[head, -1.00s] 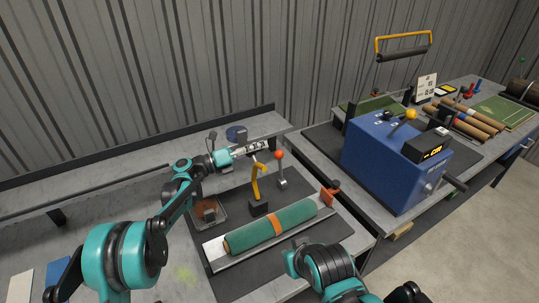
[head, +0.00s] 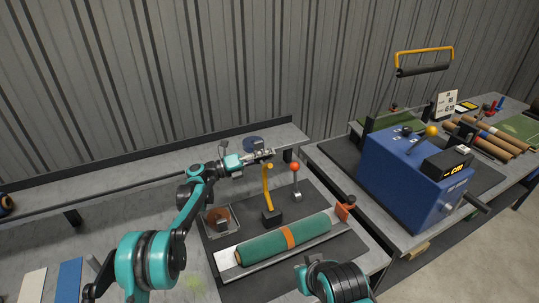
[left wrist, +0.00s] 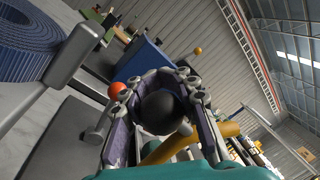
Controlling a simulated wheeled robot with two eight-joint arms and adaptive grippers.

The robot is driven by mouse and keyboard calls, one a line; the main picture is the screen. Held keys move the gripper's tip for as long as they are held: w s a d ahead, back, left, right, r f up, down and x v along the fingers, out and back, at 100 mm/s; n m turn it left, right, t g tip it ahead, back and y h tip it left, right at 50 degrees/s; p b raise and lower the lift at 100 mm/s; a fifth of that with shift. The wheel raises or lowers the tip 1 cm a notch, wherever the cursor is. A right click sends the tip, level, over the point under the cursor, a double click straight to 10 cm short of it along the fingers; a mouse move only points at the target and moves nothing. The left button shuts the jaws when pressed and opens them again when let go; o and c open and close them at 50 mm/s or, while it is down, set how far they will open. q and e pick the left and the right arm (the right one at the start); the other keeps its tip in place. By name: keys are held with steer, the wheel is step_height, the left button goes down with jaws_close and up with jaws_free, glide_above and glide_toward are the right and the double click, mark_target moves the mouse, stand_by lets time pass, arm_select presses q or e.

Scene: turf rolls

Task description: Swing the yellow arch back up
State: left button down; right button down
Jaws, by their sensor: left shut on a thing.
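The yellow arch (head: 268,190) stands at the back of the turf tray on the left bench, seen nearly edge-on, rising from a black block (head: 271,216). My left gripper (head: 268,155) is at its top end. My right gripper is out of view.
A green turf roll (head: 285,238) with an orange band lies in front of the arch. An orange-knobbed lever (head: 295,168) stands to its right. A blue machine (head: 405,178) is on the right bench. A small bin (head: 218,220) sits left.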

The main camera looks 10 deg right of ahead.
arm_select(q)
steer(key=c, duration=1.2)
jaws_free()
steer(key=shift+s, duration=0.1)
steer(key=shift+o, duration=0.2)
steer(key=a+f, duration=0.1)
steer(key=a, duration=0.6)
steer(key=shift+s+a, duration=0.2)
steer(key=s+a+f+b, duration=0.1)
steer(key=s+a+f, duration=0.1)
steer(key=a, duration=0.6)
steer(key=shift+a+b, duration=0.3)
steer(key=shift+b, duration=0.1)
